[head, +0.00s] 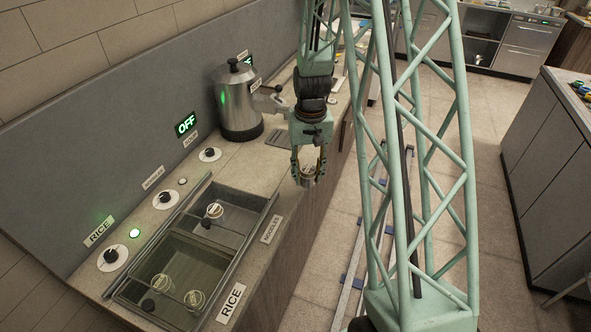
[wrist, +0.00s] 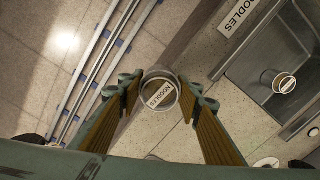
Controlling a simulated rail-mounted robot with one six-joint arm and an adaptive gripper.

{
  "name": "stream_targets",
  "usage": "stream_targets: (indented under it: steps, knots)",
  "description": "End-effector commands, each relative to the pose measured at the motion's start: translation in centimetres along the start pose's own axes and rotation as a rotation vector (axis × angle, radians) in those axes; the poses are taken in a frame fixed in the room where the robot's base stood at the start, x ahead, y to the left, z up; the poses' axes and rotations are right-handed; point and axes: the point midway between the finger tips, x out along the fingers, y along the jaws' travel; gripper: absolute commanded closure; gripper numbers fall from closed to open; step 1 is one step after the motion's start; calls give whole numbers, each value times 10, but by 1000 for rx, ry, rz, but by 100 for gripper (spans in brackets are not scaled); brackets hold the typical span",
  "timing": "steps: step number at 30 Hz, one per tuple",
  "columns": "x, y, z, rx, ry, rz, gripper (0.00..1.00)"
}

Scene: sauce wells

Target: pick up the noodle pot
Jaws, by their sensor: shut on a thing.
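My gripper (head: 308,160) is shut on a small round pot (head: 308,178), held in the air beside the front edge of the counter. In the wrist view the held pot (wrist: 160,92) sits between both fingers, its round top facing the camera with a label reading NOODLES. Another pot (head: 214,210) stands in the well by the NOODLES sign; it also shows in the wrist view (wrist: 285,83). The underside of the held pot is hidden in the wrist view.
Two pots (head: 160,282) (head: 194,298) stand in the nearer well by the RICE sign (head: 231,303). A metal urn (head: 238,100) stands on the counter behind my gripper. A green OFF display (head: 186,125) is on the wall. Floor rails (head: 362,250) run alongside the counter.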

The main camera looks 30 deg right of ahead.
Motion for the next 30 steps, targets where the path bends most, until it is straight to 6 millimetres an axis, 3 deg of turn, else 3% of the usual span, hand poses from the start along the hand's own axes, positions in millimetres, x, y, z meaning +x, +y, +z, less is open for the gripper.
stream_targets:
  steps: [6, 12, 30]
  knots:
    - [-4, 24, 25, 1, 0, 0, 81]
    - [-5, 36, 36, 1, 2, 0, 81]
    - [-6, 39, 41, -1, 1, 0, 81]
